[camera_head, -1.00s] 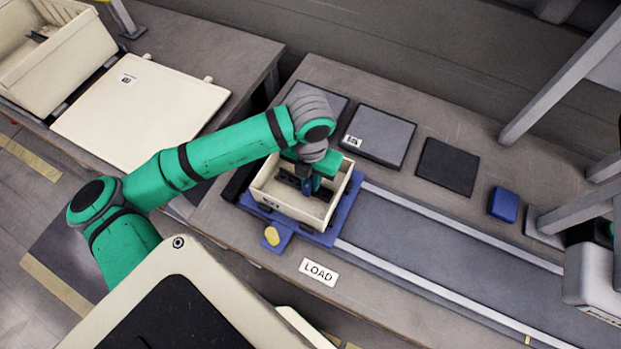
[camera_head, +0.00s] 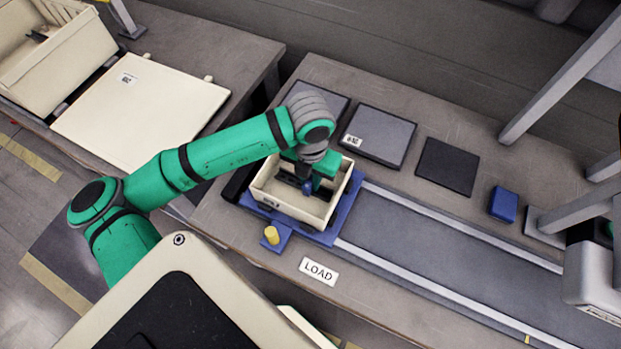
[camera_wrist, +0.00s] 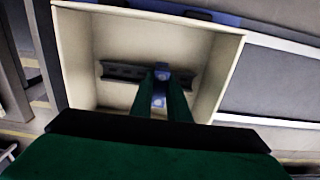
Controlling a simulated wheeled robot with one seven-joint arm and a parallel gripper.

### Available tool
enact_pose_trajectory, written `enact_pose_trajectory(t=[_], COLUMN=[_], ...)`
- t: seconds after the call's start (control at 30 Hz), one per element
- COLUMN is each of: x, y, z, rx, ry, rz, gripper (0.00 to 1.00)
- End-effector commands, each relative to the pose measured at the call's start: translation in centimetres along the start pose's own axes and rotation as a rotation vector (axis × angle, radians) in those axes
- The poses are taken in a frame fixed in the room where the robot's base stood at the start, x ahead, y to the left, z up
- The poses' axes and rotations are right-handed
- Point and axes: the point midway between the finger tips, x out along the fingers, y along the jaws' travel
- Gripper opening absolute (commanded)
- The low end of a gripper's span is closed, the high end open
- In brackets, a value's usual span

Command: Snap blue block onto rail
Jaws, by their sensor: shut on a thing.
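The blue block (camera_wrist: 160,88) is between the fingertips of my gripper (camera_wrist: 160,108), which is shut on it. The dark rail (camera_wrist: 122,71) lies along the floor of the cream bin and runs left to right in the wrist view. The block is over the middle of the rail; whether it is seated or just resting there I cannot tell.
The bin sits on a blue carrier (camera_head: 340,222) at the left end of a grey track (camera_head: 440,248). A yellow knob (camera_head: 271,234) is at its front. A blue box (camera_head: 503,205) and dark pads (camera_head: 447,166) lie behind the track. Bin walls surround my gripper closely.

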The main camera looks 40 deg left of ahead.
Motion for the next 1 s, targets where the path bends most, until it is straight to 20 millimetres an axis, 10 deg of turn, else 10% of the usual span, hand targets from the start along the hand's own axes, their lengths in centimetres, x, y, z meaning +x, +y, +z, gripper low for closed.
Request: enact_pose_trajectory(t=[1.0], x=[1.15], y=[-0.09], z=[0.05], rx=[-0.004], ry=[0.004], rz=[-0.004], gripper=[0.00])
